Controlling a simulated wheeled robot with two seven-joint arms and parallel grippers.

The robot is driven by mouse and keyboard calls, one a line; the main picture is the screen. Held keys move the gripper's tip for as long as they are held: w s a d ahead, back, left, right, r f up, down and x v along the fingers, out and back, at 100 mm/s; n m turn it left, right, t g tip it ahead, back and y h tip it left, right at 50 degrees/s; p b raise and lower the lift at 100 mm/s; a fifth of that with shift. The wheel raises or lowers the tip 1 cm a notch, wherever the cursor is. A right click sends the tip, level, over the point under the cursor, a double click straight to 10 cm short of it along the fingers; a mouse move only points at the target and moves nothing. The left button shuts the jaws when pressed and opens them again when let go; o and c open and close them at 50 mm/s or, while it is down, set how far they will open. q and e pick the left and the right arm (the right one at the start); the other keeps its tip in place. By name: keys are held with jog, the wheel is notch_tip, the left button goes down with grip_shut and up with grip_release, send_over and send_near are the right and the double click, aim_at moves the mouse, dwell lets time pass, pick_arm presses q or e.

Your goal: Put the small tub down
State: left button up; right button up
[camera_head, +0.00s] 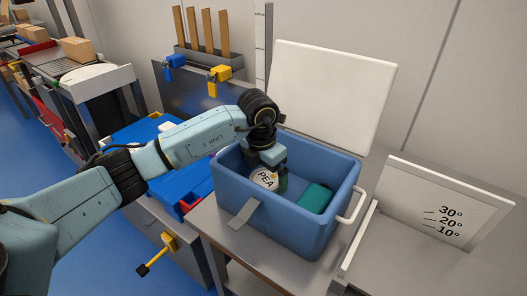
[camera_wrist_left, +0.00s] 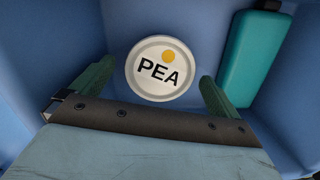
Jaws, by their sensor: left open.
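The small tub (camera_head: 264,178) has a round white lid marked PEA with a yellow dot. It stands inside the blue box (camera_head: 316,229), towards its left side. In the left wrist view the tub (camera_wrist_left: 160,69) sits beyond and between my fingertips, its lid facing the camera. My left gripper (camera_head: 272,176) reaches down into the box from above. In the wrist view my left gripper (camera_wrist_left: 150,88) has its two green fingers wide apart, with gaps to the tub on both sides. The tub's lower part is hidden. My right gripper is out of view.
A teal block (camera_head: 314,198) lies in the box's right part; it also shows in the wrist view (camera_wrist_left: 252,60). The box has a white side handle (camera_head: 353,207) and stands on a grey table (camera_head: 216,232). A white angle-marked panel (camera_head: 445,205) is at right.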

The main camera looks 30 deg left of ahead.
aim_at(262, 181)
pick_arm(q)
notch_tip(262, 181, up, 10)
jog(key=s+p, duration=0.1)
jog(key=shift+a+f+p, duration=0.15)
jog(key=shift+a+p, duration=0.05)
jog(key=shift+p, duration=0.2)
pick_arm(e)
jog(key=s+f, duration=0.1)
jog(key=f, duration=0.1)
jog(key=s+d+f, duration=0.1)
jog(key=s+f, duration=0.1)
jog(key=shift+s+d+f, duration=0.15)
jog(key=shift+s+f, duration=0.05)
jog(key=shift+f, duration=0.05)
